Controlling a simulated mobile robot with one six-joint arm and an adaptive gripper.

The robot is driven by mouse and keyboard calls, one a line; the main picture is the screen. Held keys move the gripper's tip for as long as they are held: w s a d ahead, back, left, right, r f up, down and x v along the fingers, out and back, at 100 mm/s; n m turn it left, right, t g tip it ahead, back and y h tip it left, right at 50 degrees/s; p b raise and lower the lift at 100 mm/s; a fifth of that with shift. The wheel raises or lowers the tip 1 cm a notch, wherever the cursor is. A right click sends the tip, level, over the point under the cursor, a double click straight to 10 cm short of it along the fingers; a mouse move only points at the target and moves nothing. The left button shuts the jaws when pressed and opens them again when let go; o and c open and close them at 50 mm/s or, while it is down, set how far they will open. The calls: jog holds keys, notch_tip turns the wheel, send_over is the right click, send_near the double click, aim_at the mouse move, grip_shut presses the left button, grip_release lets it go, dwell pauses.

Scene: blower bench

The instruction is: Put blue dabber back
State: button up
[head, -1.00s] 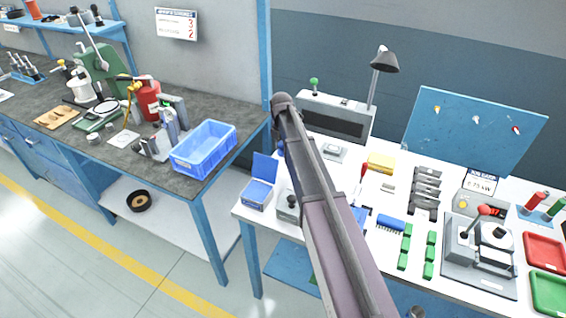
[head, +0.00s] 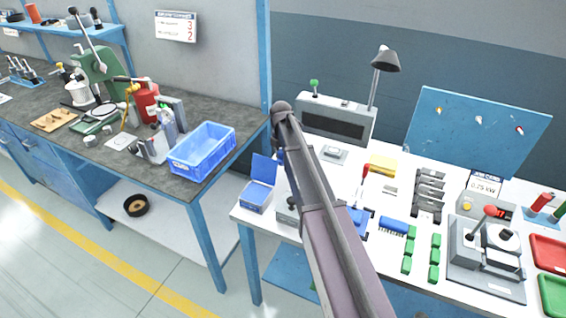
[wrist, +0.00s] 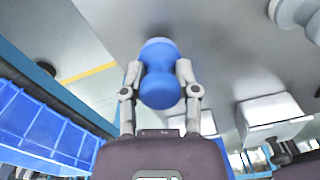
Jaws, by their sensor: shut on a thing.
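In the wrist view my gripper (wrist: 158,72) is shut on the blue dabber (wrist: 160,88), a smooth blue piece with a narrowed waist, with one finger on each side. In the head view my arm hides the gripper, and I cannot clearly make out the dabber there. At the right end of the white bench, a red cylinder (head: 538,200) and a green one (head: 562,208) stand upright in a small blue rack (head: 540,217), which the picture's edge cuts off. They may be the other dabbers; I cannot tell.
A blue crate (head: 203,150) sits on the dark left bench; it also shows close at the left of the wrist view (wrist: 40,125). The white bench holds a lever fixture (head: 487,255), green blocks (head: 408,250), a lamp (head: 385,60) and red (head: 550,250) and green trays.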

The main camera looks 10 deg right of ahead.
aim_at(281, 151)
jog(key=shift+f+b, duration=0.6)
jog(key=shift+f, duration=0.3)
jog(key=shift+f, duration=0.15)
jog(key=o, duration=1)
notch_tip(281, 151, up, 12)
jog(key=p, duration=1.2)
jog(key=shift+a+r, duration=0.1)
jog(key=shift+r, duration=0.1)
